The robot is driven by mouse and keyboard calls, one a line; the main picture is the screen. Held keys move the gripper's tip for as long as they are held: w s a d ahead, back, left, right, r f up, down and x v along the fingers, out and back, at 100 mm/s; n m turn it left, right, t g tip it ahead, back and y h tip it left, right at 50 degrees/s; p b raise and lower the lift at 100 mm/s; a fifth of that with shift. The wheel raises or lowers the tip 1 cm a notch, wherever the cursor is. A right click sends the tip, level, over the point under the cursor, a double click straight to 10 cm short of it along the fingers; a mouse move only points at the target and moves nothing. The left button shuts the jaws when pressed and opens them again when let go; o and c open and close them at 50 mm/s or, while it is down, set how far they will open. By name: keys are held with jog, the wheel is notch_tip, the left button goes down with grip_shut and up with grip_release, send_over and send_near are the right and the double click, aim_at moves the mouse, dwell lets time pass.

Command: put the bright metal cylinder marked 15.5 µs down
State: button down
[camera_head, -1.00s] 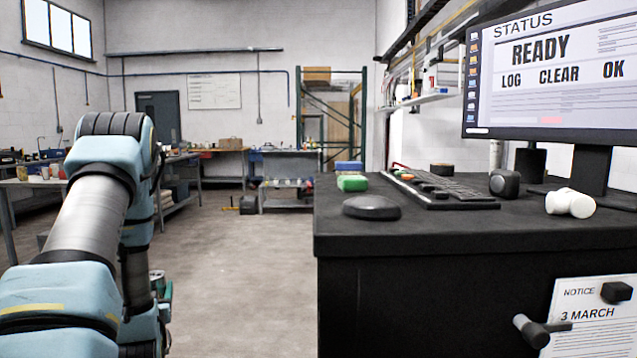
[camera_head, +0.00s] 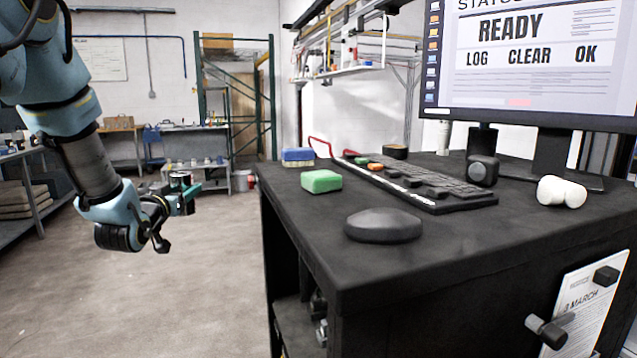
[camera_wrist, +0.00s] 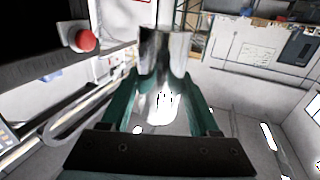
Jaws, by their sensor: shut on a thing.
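The bright metal cylinder (camera_wrist: 163,60) is in the wrist view, held between the two green fingers of my gripper (camera_wrist: 162,88). The fingers are shut on its sides, and its surface is shiny and reflective. No 15.5 µs marking is readable on it. In the head view my gripper (camera_head: 187,194) hangs in the air over the open floor, left of the black desk and apart from it. The cylinder is too small and mixed with the gripper to make out clearly there.
The black desk (camera_head: 330,235) bears a mouse (camera_head: 383,226), green block (camera_head: 321,181), blue-and-yellow block (camera_head: 297,157), keyboard (camera_head: 420,185), white object (camera_head: 561,192) and monitor (camera_head: 540,70). Bare desktop lies around the mouse. A red button (camera_wrist: 86,41) shows in the wrist view.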

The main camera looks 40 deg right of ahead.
jog(key=s+d+r+m+g+h+p, duration=0.3)
jog(key=s+d+r+m+g+h, duration=0.4)
jog(key=s+d+r, duration=1.35)
jog(key=shift+n+g+y, duration=0.4)
jog(key=shift+g+y, duration=0.1)
jog(key=shift+y, duration=0.3)
jog(key=f, duration=0.3)
jog(key=s+f+p, duration=0.1)
jog(key=f, duration=0.3)
jog(key=a+f, duration=0.1)
jog(key=f, duration=0.3)
jog(key=shift+s+f+p, duration=0.1)
jog(key=shift+s+p, duration=0.05)
jog(key=shift+p, duration=0.25)
jog(key=shift+f, duration=0.1)
jog(key=shift+c, duration=0.6)
grip_release()
jog(key=shift+a, duration=0.1)
jog(key=b+v, duration=0.4)
jog(key=v, duration=0.8)
